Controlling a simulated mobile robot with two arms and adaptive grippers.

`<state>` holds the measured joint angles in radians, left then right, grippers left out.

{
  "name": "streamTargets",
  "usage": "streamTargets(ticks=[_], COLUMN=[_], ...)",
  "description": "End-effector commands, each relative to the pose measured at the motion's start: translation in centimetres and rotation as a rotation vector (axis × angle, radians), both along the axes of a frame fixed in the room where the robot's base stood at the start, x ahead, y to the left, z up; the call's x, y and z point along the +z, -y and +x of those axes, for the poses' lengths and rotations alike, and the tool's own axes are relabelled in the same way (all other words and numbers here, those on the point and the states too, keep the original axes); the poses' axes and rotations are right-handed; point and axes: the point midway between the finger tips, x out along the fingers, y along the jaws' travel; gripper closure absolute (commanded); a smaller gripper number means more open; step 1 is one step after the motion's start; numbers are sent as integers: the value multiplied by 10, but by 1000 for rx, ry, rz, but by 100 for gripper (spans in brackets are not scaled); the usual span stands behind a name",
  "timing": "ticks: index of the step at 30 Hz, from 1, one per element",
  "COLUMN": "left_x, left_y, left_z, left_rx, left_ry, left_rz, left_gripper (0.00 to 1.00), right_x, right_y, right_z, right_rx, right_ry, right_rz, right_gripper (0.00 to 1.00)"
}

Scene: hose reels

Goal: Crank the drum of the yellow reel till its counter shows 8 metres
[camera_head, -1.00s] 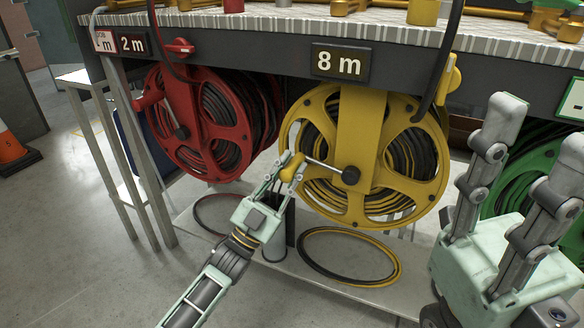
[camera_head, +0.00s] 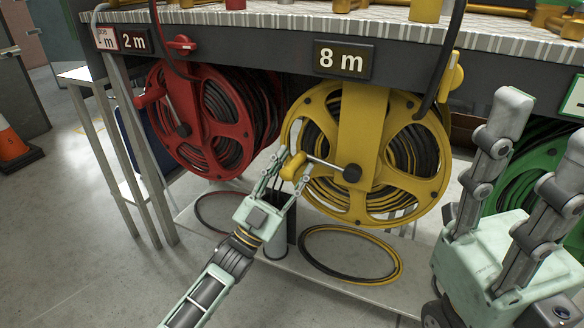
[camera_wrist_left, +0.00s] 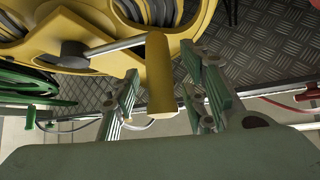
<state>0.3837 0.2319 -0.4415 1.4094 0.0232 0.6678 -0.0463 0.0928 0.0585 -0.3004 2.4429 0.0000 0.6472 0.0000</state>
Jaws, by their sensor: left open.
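The yellow reel (camera_head: 408,186) hangs under the bench, with dark hose on its drum. The counter above it (camera_head: 342,60) reads 8 m. Its crank arm (camera_head: 325,163) points left from the hub to a yellow handle (camera_head: 293,166). My left gripper (camera_head: 287,178) is open at the handle. In the left wrist view the handle (camera_wrist_left: 160,80) stands between the spread fingers (camera_wrist_left: 163,95), with gaps visible beside it. My right gripper (camera_head: 525,160) is large at the right, its fingers apart and pointing up, with nothing seen between them.
A red reel (camera_head: 228,155) with a 2 m counter (camera_head: 134,41) hangs at the left, a green reel (camera_head: 500,190) at the right. A hose ring (camera_head: 352,279) lies on the low shelf below. Table legs (camera_head: 120,165) stand left of my left arm.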

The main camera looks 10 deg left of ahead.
Motion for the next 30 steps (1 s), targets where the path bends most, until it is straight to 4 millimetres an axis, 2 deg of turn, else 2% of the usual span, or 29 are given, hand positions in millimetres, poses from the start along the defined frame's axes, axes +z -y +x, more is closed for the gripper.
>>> streamTargets(ticks=[7, 20, 30], left_x=[-15, -70, -79], left_y=[-9, -48, -56], left_z=[-11, -62, -72], left_rx=[1, 1, 0], left_ry=[-4, -4, 0], left_rz=[2, 2, 0], left_gripper=[60, 60, 60], right_x=[0, 0, 0], right_y=[1, 0, 0], right_z=[1, 0, 0], right_rx=[-1, 0, 0], right_ry=[-2, -1, -1], right_rz=[3, 1, 1], right_gripper=[60, 60, 60])
